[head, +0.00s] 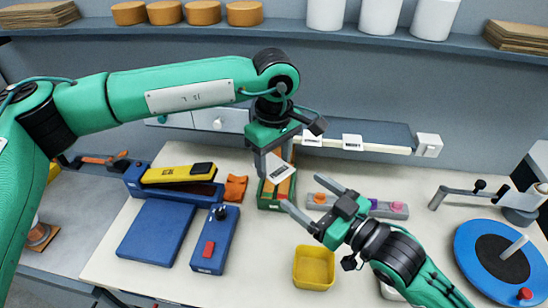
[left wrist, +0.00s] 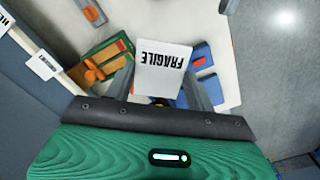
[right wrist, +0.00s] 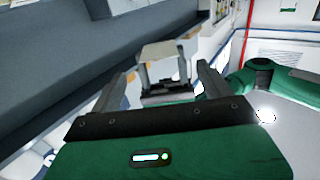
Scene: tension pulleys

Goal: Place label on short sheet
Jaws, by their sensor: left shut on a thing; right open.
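In the left wrist view the label (left wrist: 163,72) reads FRAGILE, upside down. My right gripper (head: 308,196) is open, to the lower right of the label, with nothing visible between its fingertips in the head view. I cannot tell which thing is the short sheet.
A white-edged ledge with a label (head: 352,142) runs along the back. A blue pad (head: 156,232), a blue device with a red button (head: 208,250), a yellow bin (head: 314,267) and a blue turntable (head: 475,262) stand on the table.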

